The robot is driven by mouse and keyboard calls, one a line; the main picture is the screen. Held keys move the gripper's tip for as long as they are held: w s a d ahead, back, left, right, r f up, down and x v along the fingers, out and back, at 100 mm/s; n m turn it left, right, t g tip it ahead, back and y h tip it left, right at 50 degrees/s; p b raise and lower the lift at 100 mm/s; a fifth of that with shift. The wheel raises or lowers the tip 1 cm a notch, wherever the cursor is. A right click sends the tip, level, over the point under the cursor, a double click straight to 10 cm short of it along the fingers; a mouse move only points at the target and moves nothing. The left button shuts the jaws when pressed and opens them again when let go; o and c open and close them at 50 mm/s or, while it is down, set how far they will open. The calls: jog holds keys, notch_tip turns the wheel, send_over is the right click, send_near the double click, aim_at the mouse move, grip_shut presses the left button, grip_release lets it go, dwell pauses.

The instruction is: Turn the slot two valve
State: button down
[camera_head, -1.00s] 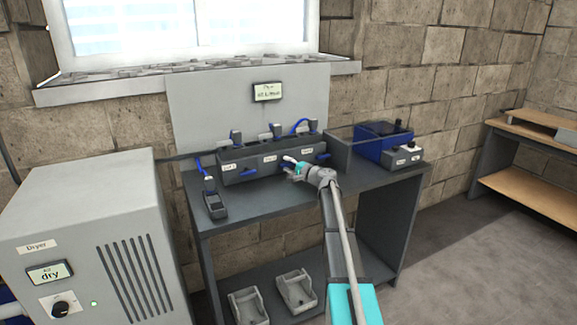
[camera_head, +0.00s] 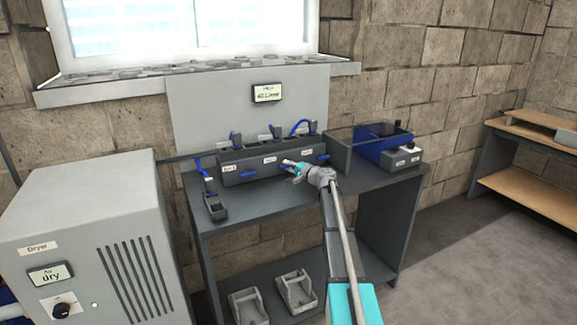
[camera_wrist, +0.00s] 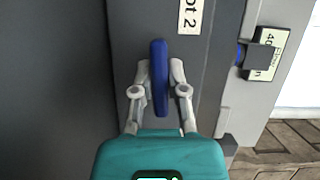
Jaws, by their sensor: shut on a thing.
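The slot two valve is a blue lever handle (camera_wrist: 159,75) on the front of a dark grey box, beside a label ending in "ot 2" (camera_wrist: 190,14) in the wrist view. My gripper (camera_wrist: 161,75) has one finger on each side of the handle and is shut on it. In the head view my gripper (camera_head: 290,164) reaches the front of the dark box (camera_head: 232,157) near its middle label (camera_head: 270,160), and it hides most of that handle. Blue handles for the left slot (camera_head: 248,174) and the right slot (camera_head: 323,158) show beside it.
The box stands on a dark bench (camera_head: 265,200). A grey dryer (camera_head: 90,240) stands left of the bench. Two trays (camera_head: 295,291) lie on the lower shelf.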

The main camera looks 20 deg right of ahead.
jog(key=n+g+p, duration=0.1)
jog(key=n+p, duration=0.1)
jog(key=n, duration=0.1)
jog(key=shift+r+h, duration=0.15)
jog(key=shift+h, duration=0.25)
jog(key=shift+n+g+h+p, duration=0.3)
jog(key=shift+n+h+p, duration=0.35)
jog(key=shift+n, duration=0.45)
jog(key=c, duration=0.7)
grip_release()
jog(key=shift+o, duration=0.2)
